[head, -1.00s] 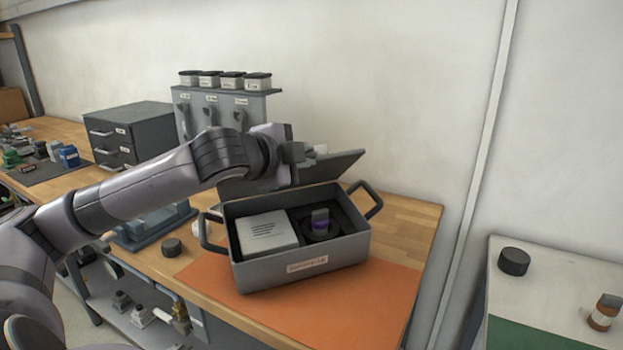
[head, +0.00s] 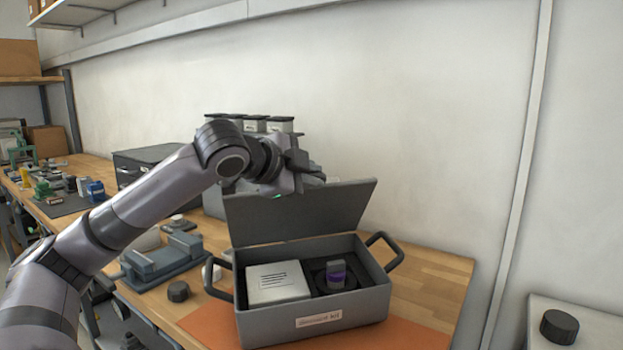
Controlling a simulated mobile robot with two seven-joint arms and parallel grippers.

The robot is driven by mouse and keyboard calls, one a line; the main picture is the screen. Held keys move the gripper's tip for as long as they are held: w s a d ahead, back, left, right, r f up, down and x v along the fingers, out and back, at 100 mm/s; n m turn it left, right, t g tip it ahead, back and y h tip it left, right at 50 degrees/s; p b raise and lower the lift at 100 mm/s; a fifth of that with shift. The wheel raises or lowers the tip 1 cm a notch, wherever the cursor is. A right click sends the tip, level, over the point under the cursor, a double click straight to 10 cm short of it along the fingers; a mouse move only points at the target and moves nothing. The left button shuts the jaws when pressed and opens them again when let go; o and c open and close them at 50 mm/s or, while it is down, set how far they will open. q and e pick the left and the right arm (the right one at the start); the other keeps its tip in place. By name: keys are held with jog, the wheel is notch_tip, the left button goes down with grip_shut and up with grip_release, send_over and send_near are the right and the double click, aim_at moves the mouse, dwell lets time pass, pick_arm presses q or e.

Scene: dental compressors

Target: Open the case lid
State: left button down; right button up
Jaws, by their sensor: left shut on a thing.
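The grey case (head: 318,321) stands on the wooden bench, partly on an orange mat, its label facing me. Its lid (head: 318,213) is raised and stands open, leaning back behind the case. Inside sit a white box (head: 277,282) on the left and a dark round part with a purple band (head: 337,276) on the right. My left gripper (head: 293,174) is at the upper edge of the lid, left of its middle, and is shut on it; the fingertips are partly hidden by the gripper body. My right gripper is not in view.
A blue-grey fixture (head: 162,260) and a black knob (head: 178,291) stand left of the case. Dark drawers (head: 140,164) and a rack of lidded jars (head: 255,124) are behind my arm. Bare bench (head: 430,280) lies right of the case.

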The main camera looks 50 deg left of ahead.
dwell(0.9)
pick_arm(q)
jog(key=c, duration=1.2)
grip_release()
jog(key=shift+s+r, duration=0.15)
jog(key=s+a+r+b, duration=0.1)
jog(key=s+r+b, duration=0.1)
jog(key=s+r, duration=0.3)
jog(key=shift+s, duration=0.5)
